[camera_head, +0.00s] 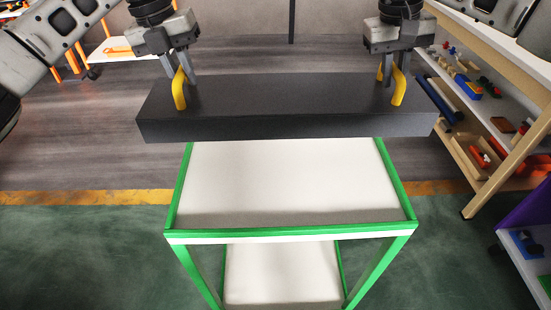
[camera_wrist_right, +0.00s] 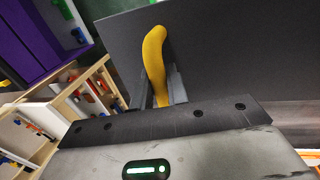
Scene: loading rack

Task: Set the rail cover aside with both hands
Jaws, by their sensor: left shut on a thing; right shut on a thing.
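The rail cover (camera_head: 285,108) is a long dark grey slab with a yellow handle near each end. It hangs in the air level with the far part of the cart, and I see no support under it. My left gripper (camera_head: 181,80) is shut on the left yellow handle (camera_head: 180,92). My right gripper (camera_head: 390,75) is shut on the right yellow handle (camera_head: 399,86). In the right wrist view the yellow handle (camera_wrist_right: 154,60) stands between the fingers, with the dark cover (camera_wrist_right: 240,60) behind it.
A cart with a green frame (camera_head: 290,235) and a bare white top (camera_head: 290,185) stands below and nearer than the cover. A wooden shelf (camera_head: 500,110) with several bins and parts is close on the right. A purple-sided unit (camera_head: 528,207) stands at the right edge. An orange-framed rack (camera_head: 112,47) is at the back left.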

